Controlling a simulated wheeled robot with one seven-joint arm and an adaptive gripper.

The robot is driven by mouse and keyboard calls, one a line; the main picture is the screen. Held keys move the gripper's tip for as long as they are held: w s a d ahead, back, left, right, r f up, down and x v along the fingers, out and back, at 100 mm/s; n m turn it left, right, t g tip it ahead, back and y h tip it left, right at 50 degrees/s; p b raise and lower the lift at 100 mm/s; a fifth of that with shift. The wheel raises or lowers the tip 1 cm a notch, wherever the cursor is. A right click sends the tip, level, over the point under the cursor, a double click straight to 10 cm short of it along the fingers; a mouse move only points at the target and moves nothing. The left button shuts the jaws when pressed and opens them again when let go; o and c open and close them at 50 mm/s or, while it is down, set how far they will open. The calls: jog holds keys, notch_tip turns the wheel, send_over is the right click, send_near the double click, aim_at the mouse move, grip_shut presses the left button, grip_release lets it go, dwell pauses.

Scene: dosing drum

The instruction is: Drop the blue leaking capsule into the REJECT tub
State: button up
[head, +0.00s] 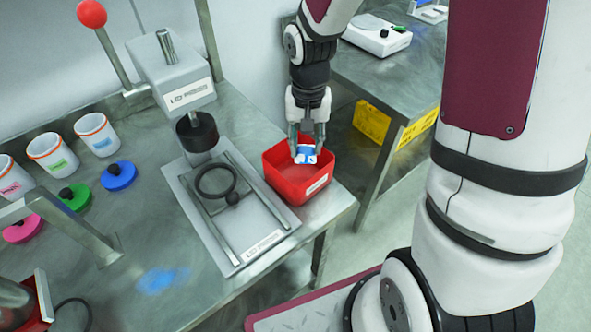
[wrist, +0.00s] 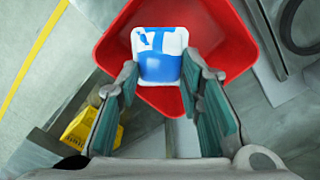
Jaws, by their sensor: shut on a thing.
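The white and blue capsule (head: 305,155) is between the fingertips of my gripper (head: 306,144), which is shut on it. In the wrist view the capsule (wrist: 159,55) shows a white body with blue patches, held between the tips of both fingers (wrist: 162,76). The red tub (head: 283,183) stands at the right edge of the steel bench, with a white label whose text is too small to read. The capsule is over the tub's opening. In the wrist view the tub (wrist: 112,48) surrounds the capsule. Whether the capsule touches the tub cannot be told.
A press (head: 172,80) with a red-knobbed lever and grey base plate stands left of the tub. White cups (head: 98,134) and coloured lids (head: 118,176) are further left. A blue spill (head: 160,280) marks the bench. A yellow bin (head: 372,123) is beyond the bench's right edge.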

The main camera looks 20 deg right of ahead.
jog(key=o, duration=0.8)
jog(key=shift+o, duration=0.2)
jog(key=shift+r, duration=0.1)
notch_tip(320, 180, up, 12)
jog(key=shift+s, duration=0.1)
